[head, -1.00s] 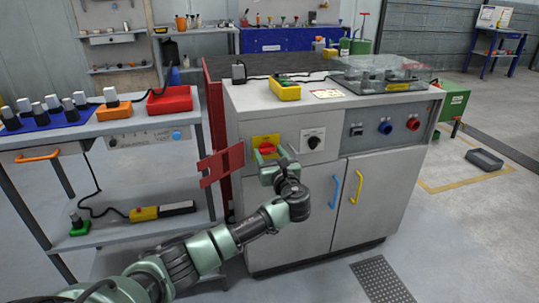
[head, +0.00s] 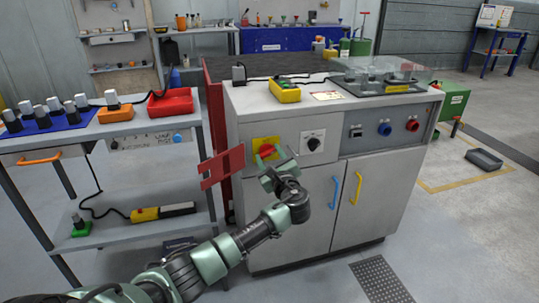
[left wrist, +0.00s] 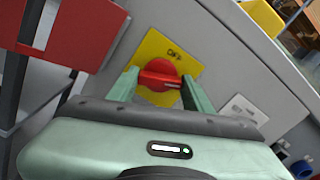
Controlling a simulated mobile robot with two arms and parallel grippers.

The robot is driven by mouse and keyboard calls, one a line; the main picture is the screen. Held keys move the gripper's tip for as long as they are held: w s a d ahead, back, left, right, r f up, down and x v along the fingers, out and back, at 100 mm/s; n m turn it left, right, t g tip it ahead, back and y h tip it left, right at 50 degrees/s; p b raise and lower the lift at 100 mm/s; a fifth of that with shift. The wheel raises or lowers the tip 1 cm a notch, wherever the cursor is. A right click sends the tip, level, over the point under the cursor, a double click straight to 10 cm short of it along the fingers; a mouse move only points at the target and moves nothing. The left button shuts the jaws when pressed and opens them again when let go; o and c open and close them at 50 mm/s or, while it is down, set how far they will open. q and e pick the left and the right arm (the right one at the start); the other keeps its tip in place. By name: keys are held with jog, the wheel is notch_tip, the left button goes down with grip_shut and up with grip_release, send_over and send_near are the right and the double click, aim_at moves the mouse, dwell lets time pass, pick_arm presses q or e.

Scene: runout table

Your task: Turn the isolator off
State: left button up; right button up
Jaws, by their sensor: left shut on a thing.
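The isolator is a red rotary handle (head: 266,150) on a yellow plate (head: 258,142), on the upper left of the grey cabinet front. My left gripper (head: 277,162) is at the handle, turned at a slant. In the left wrist view the red handle (left wrist: 160,76) lies between the two green fingers (left wrist: 160,90), and the gripper is shut on it. My right gripper is not in view.
A red hinged panel (head: 222,166) sticks out just left of the isolator. A black selector knob (head: 313,143) on a white plate is to its right. Blue (head: 335,191) and yellow (head: 356,187) door handles are below. A shelf unit (head: 140,228) stands at the left.

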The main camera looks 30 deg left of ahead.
pick_arm(q)
jog(key=n, duration=0.4)
jog(key=shift+d+f+n+b, duration=0.1)
jog(key=shift+f+n+b, duration=0.1)
jog(key=shift+n+b, duration=0.15)
jog(key=n+b, duration=0.1)
jog(key=n, duration=0.2)
jog(key=shift+f+n+b, duration=0.1)
jog(key=shift+n+b, duration=0.25)
jog(key=n+b, duration=0.2)
jog(key=n, duration=0.2)
jog(key=shift+n, duration=0.3)
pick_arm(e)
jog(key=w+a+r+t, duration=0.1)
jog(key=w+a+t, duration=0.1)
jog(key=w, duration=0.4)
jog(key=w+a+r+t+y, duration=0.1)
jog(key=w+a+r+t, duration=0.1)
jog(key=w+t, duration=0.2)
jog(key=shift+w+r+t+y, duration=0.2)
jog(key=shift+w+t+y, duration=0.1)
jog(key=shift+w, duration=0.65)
pick_arm(q)
jog(key=o, duration=1.4)
jog(key=shift+c, duration=0.2)
jog(key=shift+r, duration=0.25)
